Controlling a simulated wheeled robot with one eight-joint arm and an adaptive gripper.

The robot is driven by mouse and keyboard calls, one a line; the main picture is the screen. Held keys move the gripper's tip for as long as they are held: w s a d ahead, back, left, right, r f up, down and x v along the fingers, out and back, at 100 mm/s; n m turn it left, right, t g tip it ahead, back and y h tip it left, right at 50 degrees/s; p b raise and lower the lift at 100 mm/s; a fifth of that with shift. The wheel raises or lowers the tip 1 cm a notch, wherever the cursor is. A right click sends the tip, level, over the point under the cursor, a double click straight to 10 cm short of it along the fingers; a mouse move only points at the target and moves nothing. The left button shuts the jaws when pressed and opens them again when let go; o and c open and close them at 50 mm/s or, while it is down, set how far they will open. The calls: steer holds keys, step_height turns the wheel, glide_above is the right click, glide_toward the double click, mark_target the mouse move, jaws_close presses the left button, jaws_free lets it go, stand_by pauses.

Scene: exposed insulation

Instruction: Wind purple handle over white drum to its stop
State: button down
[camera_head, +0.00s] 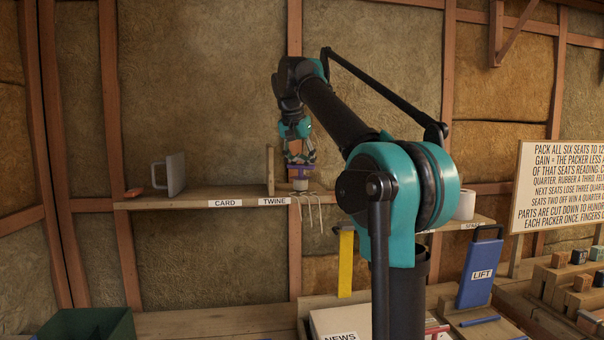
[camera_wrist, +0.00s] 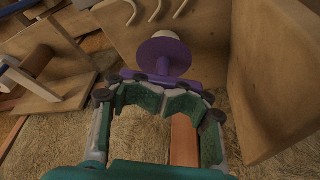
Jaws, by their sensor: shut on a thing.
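The purple handle (camera_head: 297,167) is on the shelf by the TWINE label, and it also shows in the wrist view (camera_wrist: 187,79) as a bar with a round hub. The fingers hide part of the bar. Pale twine strands (camera_head: 309,207) hang from the shelf edge below the drum.
An upright wooden board (camera_head: 270,171) stands just left of the drum; wooden panels (camera_wrist: 276,75) are close to my gripper in the wrist view. A grey panel with a handle (camera_head: 176,174) stands on the shelf (camera_head: 240,193) farther left. A white roll (camera_head: 465,205) is at right.

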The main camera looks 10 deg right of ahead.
steer(key=shift+a, duration=0.1)
stand_by(0.4)
steer(key=shift+m+h, duration=0.3)
steer(key=shift+m, duration=0.5)
steer(key=shift+m+g, duration=0.4)
steer(key=shift+m, duration=0.4)
steer(key=shift+c, duration=0.2)
jaws_free()
steer(key=shift+h, duration=0.3)
steer(key=shift+r, duration=0.15)
